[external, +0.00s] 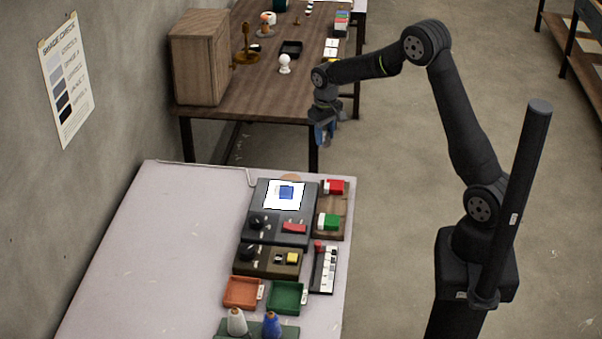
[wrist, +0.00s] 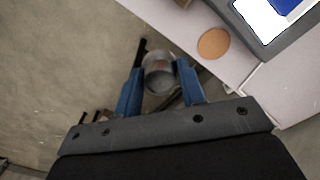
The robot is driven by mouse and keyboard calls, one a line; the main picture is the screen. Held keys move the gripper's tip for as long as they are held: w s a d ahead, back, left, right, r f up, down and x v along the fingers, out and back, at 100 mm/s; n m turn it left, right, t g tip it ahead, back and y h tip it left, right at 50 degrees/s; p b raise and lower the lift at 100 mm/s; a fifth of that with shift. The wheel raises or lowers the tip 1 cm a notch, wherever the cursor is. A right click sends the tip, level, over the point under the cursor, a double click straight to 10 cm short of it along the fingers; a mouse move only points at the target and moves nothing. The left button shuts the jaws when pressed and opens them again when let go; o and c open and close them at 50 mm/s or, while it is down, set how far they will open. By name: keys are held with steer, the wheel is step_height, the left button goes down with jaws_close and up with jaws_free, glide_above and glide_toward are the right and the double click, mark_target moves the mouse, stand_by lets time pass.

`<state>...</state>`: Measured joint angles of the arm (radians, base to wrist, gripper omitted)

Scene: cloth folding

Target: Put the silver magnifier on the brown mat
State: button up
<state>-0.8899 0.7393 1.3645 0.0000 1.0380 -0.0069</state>
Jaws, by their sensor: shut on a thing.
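The silver magnifier (wrist: 160,75) is a round grey metal piece between my blue fingertips in the wrist view. My gripper (wrist: 160,84) is shut on it and holds it in the air above the floor. In the external view my gripper (external: 324,134) hangs near the front right corner of the wooden table, and I cannot make out the magnifier there. The round brown mat (wrist: 213,43) lies on the pale table, up and right of my gripper in the wrist view. In the external view the mat (external: 290,177) is mostly hidden behind the screen device.
A device with a lit screen (external: 284,194) stands beside the mat on the pale table (external: 165,240). Switch boxes, an orange tray (external: 243,292) and a green tray (external: 287,297) stand nearer. The wooden table (external: 225,107) behind holds several small objects. A floor gap separates the tables.

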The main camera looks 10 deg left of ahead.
steer(key=s+a+f, duration=0.1)
steer(key=a+f, duration=0.1)
steer(key=a, duration=0.1)
steer(key=s+a+f, duration=0.2)
steer(key=a, duration=0.1)
steer(key=s+a+f, duration=0.2)
steer(key=a+f, duration=0.1)
steer(key=a, duration=0.1)
steer(key=shift+a+f, duration=0.1)
steer(key=shift+f, duration=1.95)
steer(key=shift+f, duration=0.2)
steer(key=o, duration=1)
steer(key=shift+r, duration=0.1)
step_height(320, 180, up, 12)
